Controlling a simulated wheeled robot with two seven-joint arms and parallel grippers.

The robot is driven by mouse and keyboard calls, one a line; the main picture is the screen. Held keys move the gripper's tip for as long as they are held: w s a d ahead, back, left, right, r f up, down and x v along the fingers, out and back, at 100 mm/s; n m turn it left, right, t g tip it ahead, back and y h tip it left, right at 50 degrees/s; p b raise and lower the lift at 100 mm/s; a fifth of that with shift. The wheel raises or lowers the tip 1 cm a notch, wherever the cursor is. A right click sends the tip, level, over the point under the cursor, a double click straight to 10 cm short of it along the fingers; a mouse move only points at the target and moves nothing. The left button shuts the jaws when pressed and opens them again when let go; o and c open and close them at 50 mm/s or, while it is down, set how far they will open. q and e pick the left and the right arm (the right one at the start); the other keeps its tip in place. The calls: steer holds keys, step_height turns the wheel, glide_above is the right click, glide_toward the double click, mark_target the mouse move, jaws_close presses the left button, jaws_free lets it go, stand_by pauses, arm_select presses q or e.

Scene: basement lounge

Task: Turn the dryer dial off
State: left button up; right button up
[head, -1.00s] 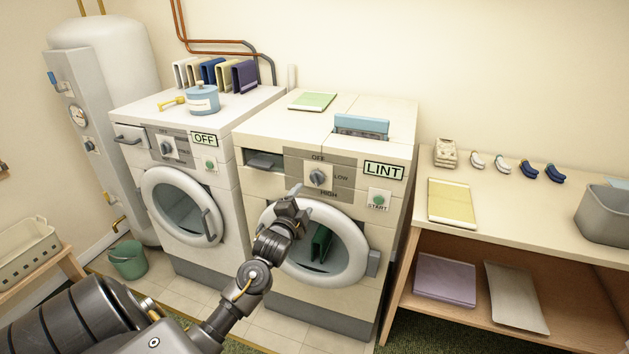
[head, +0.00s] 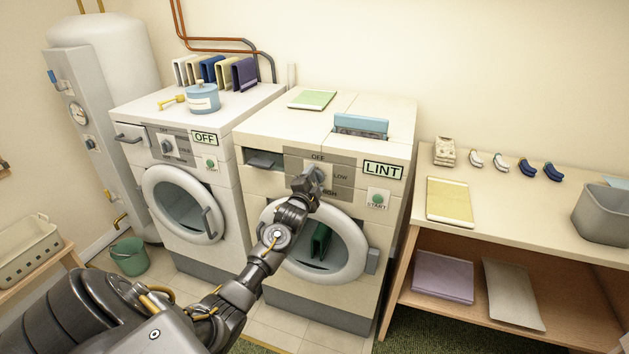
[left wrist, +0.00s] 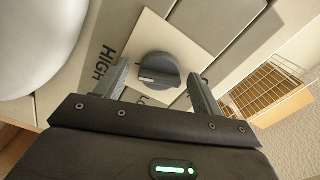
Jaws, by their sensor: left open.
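The dryer (head: 275,285) is the right-hand cream machine, with a grey control panel. Its dark grey round dial (left wrist: 158,70) shows in the left wrist view, with a pale mark on its lower left side. HIGH is printed to its left and a partly covered LOW below it. In the head view the dial (head: 319,173) is partly hidden behind my left gripper (head: 308,184). That gripper is open, with one finger on each side of the dial in the wrist view. I cannot tell whether the fingers touch it. My right gripper is out of view.
A LINT label (head: 382,170) and a green START button (head: 377,199) sit right of the dial. The round door (head: 354,243) bulges out below. A washer (head: 180,140) with an OFF label stands left. A wooden shelf table (head: 500,211) stands right.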

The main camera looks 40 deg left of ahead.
arm_select(q)
steer(key=c, duration=1)
